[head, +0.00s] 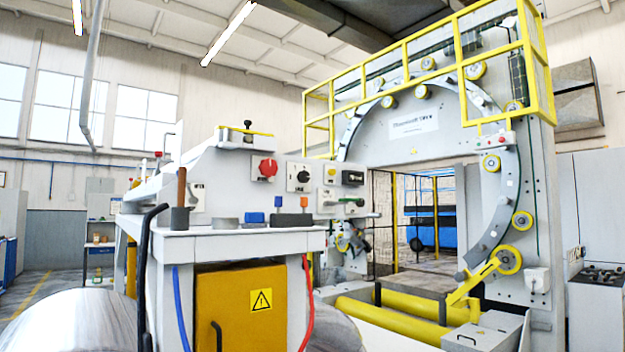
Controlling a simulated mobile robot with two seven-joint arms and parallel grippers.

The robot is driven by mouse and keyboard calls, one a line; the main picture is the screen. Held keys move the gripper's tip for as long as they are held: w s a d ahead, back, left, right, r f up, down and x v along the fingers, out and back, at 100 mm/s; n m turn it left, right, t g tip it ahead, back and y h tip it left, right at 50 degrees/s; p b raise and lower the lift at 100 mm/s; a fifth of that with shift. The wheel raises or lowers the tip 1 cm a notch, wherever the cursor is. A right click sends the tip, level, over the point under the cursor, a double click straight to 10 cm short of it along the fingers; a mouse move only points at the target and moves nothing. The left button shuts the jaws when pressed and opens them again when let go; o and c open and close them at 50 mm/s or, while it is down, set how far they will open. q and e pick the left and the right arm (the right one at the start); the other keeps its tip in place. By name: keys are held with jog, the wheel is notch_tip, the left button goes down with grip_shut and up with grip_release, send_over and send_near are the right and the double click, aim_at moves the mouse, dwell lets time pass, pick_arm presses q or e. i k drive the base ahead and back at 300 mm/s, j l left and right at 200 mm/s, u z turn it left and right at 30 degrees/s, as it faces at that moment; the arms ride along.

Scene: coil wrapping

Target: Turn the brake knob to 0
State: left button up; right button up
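A control panel on the grey machine head holds several knobs. A black rotary knob (302,176) sits on a white plate with markings around it, too small to read. A red knob (267,168) is to its left, and a small yellow-plated control (330,173) is to its right. I cannot tell for sure which one is the brake knob, nor what setting any of them shows. Neither of my grippers is in view.
A grey worktop (230,235) with small blue and orange items stands below the panel, over a yellow cabinet (235,300). A large ring machine (495,185) with yellow railings and yellow rollers (390,318) stands to the right. Shiny coils (75,322) fill the lower left.

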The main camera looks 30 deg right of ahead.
aim_at(303, 177)
jog(key=i+l, duration=0.15)
jog(key=l, duration=0.15)
jog(key=i+l, duration=0.15)
jog(key=l, duration=0.2)
jog(key=i+l+u, duration=0.1)
jog(key=l, duration=0.2)
jog(key=i+l, duration=0.2)
jog(key=l, duration=0.15)
jog(key=i+l+u, duration=0.1)
jog(key=l, duration=0.25)
jog(key=i+l, duration=0.2)
jog(key=l, duration=0.15)
jog(key=i+l, duration=0.1)
jog(key=l, duration=0.3)
jog(key=i+l+u, duration=0.1)
jog(key=l, duration=0.35)
jog(key=i+l, duration=0.15)
jog(key=l, duration=0.25)
jog(key=i+l, duration=0.1)
jog(key=l, duration=0.35)
jog(key=i+l+u, duration=0.1)
jog(key=l, duration=0.3)
